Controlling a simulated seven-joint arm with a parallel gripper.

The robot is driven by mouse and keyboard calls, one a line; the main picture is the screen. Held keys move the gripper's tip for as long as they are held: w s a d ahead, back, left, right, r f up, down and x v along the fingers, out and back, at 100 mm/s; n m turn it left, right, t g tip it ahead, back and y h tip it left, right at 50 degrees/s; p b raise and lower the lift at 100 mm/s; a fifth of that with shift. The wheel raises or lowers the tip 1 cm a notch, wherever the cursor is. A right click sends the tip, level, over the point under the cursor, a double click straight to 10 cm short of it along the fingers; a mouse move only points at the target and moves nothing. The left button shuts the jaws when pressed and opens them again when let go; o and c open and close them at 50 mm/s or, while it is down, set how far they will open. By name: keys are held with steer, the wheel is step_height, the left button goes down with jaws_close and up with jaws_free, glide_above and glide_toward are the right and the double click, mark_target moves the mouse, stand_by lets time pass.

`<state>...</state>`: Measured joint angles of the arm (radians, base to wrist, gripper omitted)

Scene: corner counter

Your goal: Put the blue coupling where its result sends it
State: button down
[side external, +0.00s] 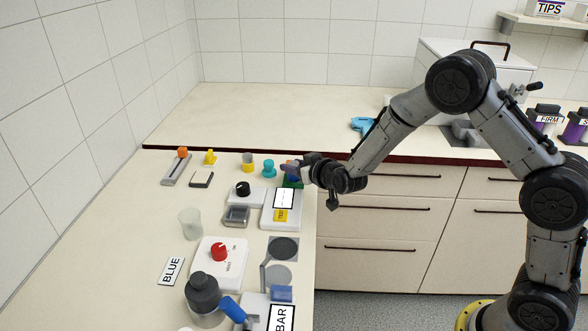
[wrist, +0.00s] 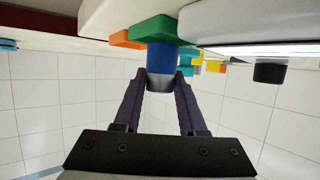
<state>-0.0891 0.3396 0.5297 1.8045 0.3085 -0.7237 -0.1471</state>
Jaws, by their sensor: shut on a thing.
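In the wrist view, the blue coupling (wrist: 161,60) is a short blue cylinder with a grey end, between the two dark fingertips of my gripper (wrist: 161,82). My gripper is shut on it. Its far end meets a green piece (wrist: 152,29) in that view; whether they touch, I cannot tell. In the side view, my gripper (side external: 297,167) reaches in from the right at the counter's edge, just above the green piece (side external: 292,183). A white tester (side external: 268,222) with a screen and a yellow label stands in front of it. The screen shows short marks, too small to read.
A teal piece (side external: 269,169) and a yellow cup (side external: 248,162) stand left of my gripper. The back counter (side external: 260,105) has free room.

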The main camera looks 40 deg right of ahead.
steer(key=shift+f, duration=0.45)
steer(key=shift+f, duration=0.1)
steer(key=shift+c, duration=2.4)
jaws_free()
steer(key=shift+f, duration=0.1)
steer(key=shift+r, duration=0.2)
steer(key=v, duration=1.2)
